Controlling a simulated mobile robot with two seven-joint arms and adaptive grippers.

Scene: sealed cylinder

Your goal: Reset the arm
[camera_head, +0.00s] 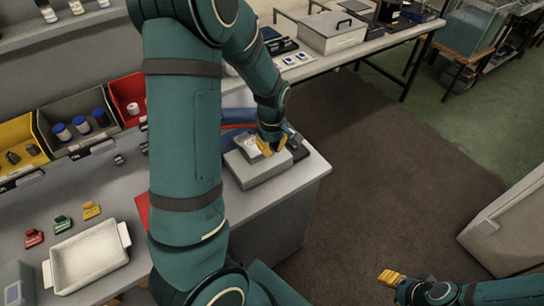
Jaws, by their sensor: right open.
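My left arm is dark green and bends across the middle of the view. Its left gripper (272,147), with yellow fingertips, is low over a grey box-shaped device (262,175) at the right end of the counter. A small pale item (247,143) is right beside the fingertips; I cannot tell whether they touch it. The gap between these fingers is too small to make out. My right gripper (388,278), also yellow-tipped, is open at the lower right, in front of the floor and away from the counter, with nothing seen in it.
The grey counter (120,190) holds a white tray (88,257), small red, green and yellow pieces, and yellow, grey and red bins (78,122) with bottles. A bench (390,45) with a metal box (332,32) stands behind. A pale cabinet (510,230) stands right. Brown floor (390,160) between is clear.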

